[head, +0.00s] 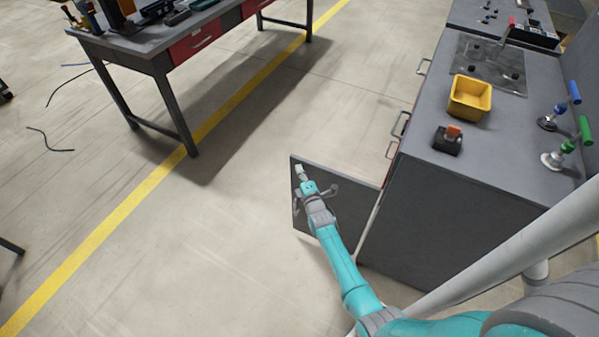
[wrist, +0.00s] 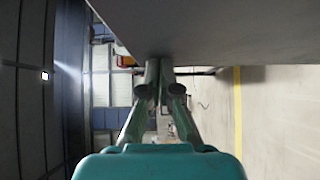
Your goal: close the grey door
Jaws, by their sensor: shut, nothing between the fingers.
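The grey door (head: 350,212) stands swung open, sticking out to the left from the near end of the grey cabinet (head: 440,210). My gripper (head: 300,171) is shut and empty, close to the door's outer edge, the one away from the cabinet. In the wrist view the shut fingers (wrist: 161,84) point ahead, with a grey panel, likely the door (wrist: 225,28), filling the top right. The fingertips are at or very near the panel's lower edge. I cannot tell whether they touch it.
On the cabinet top stand a yellow bin (head: 470,98), a small dark block with an orange part (head: 448,139) and clamps with blue and green handles (head: 585,128). A workbench with red drawers (head: 196,41) stands at the upper left. The floor left of the door is clear.

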